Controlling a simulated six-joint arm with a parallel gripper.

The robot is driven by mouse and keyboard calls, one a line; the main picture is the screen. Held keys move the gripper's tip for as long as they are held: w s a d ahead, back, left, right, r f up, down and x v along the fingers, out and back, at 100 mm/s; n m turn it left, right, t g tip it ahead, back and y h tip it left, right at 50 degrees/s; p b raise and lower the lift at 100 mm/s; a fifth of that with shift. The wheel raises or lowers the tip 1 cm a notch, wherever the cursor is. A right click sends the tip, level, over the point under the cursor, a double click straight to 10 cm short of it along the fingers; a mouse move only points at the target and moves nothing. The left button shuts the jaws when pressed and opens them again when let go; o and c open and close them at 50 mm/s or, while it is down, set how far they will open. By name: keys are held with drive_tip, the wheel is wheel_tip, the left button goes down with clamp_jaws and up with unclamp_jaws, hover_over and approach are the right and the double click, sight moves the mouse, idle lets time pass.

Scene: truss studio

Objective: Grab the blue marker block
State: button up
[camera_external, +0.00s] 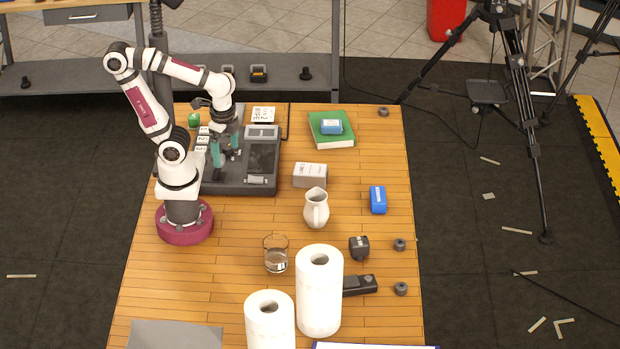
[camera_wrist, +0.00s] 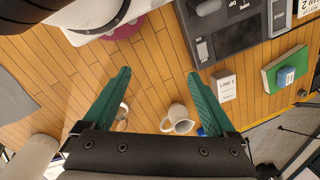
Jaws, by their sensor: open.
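A blue block (camera_external: 378,199) lies on the wooden table, right of the white pitcher. In the wrist view only a blue sliver (camera_wrist: 201,132) of it shows beside the right finger. A second, lighter blue block (camera_external: 331,127) with a pale label sits on a green book (camera_external: 345,142) at the back; it also shows in the wrist view (camera_wrist: 286,76). I cannot tell which is called the marker block. My gripper (camera_external: 225,157) is above the dark console, left of both blocks. Its teal fingers (camera_wrist: 158,75) are wide apart with nothing between them.
The dark console (camera_external: 262,158) lies below my gripper. A grey labelled box (camera_external: 310,175), white pitcher (camera_external: 316,209) and glass (camera_external: 276,254) stand mid-table. Two white paper rolls (camera_external: 319,292) (camera_external: 270,322) stand at the front. The table's right edge is near the blue block.

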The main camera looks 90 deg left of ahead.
drive_tip(key=w+r+m, duration=0.2)
drive_tip(key=w+r, duration=0.3)
drive_tip(key=w, duration=0.6)
drive_tip(key=m+h, duration=0.2)
drive_tip(key=m, duration=0.8)
hover_over(378, 194)
wheel_tip(378, 194, down, 10)
wheel_tip(378, 194, down, 16)
drive_tip(key=shift+f, duration=0.2)
clamp_jaws()
